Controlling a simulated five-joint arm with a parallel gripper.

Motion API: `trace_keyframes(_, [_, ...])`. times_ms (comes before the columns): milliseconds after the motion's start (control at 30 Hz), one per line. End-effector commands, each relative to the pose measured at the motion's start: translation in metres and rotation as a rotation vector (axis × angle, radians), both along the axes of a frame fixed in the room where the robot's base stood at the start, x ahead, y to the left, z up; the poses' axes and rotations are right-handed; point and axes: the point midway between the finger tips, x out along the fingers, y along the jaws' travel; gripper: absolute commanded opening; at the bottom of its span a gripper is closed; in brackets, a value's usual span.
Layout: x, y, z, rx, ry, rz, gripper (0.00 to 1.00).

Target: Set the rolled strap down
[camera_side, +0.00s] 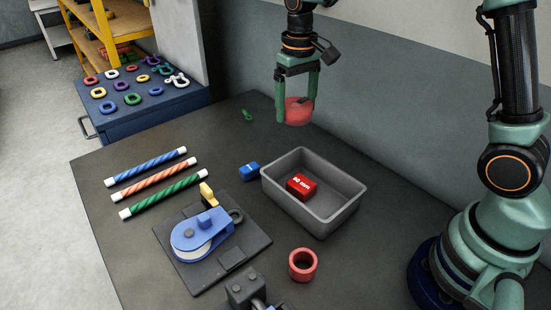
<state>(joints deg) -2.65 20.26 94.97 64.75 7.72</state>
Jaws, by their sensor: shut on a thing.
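My gripper (297,108) points down in the air above the far part of the dark table. Its two green fingers are shut on a red rounded thing, which looks like the rolled strap (297,112). The strap hangs between the fingers, clear of the table, behind the grey bin in the picture. The fingers cover parts of its sides.
An open grey bin (334,217) holds a red block with white lettering (301,186). A blue block (249,171) stands beside it, a red ring (302,264) in front. A blue pulley (202,236) and three striped rods (153,180) lie left. A green piece (247,115) lies behind.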

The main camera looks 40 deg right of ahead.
Motion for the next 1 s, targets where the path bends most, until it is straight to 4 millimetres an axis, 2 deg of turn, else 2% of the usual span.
trace_keyframes(33, [0.013, 0.004, -0.005, -0.001, 0.004, -0.009, 0.14])
trace_keyframes(200, [0.053, 0.016, -0.022, -0.001, 0.003, -0.050, 0.14])
trace_keyframes(400, [0.090, 0.031, -0.047, -0.001, 0.003, -0.095, 0.14])
trace_keyframes(500, [0.102, 0.037, -0.057, 0.000, 0.001, -0.112, 0.14])
trace_keyframes(767, [0.115, 0.044, -0.075, 0.000, 0.001, -0.135, 0.14])
trace_keyframes(1000, [0.115, 0.044, -0.117, -0.001, 0.003, -0.136, 0.14])
